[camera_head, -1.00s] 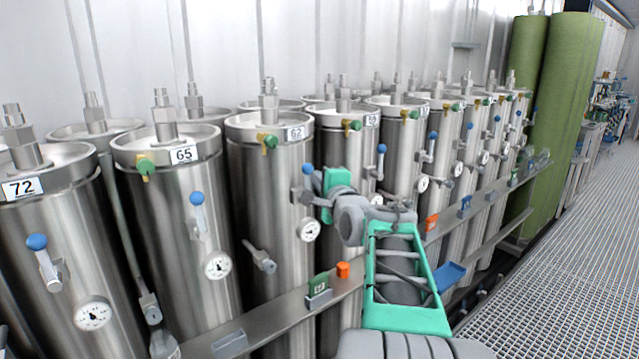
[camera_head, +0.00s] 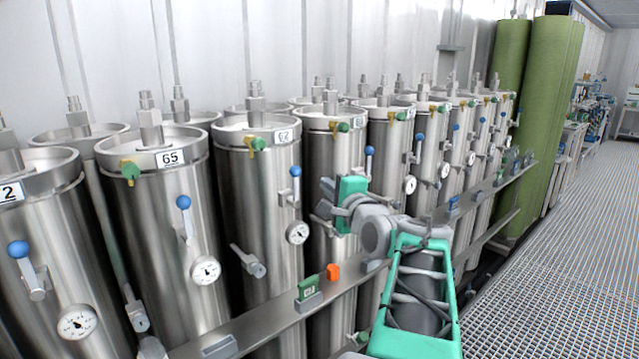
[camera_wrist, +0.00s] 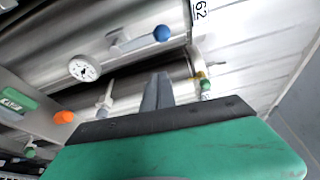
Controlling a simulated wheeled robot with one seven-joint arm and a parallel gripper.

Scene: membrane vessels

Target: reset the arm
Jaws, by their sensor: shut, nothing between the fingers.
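My arm reaches forward in the head view, with its green and grey links at the lower right. My gripper (camera_head: 328,200) is in front of the steel vessels, a little right of the vessel labelled 62 (camera_head: 250,190). In the wrist view my gripper (camera_wrist: 157,78) shows its two grey fingers close together, with nothing between them. Behind the fingers is a steel vessel. A blue-handled valve (camera_wrist: 150,36) and a round gauge (camera_wrist: 84,68) show above and to the left, apart from the fingers.
Vessel 65 (camera_head: 165,230) stands to the left. A metal rail (camera_head: 265,318) runs along the vessels' front, with a green tag (camera_head: 307,288) and an orange cap (camera_head: 333,272) on it. Green columns (camera_head: 548,120) stand at the far right. The grated floor (camera_head: 560,230) is clear.

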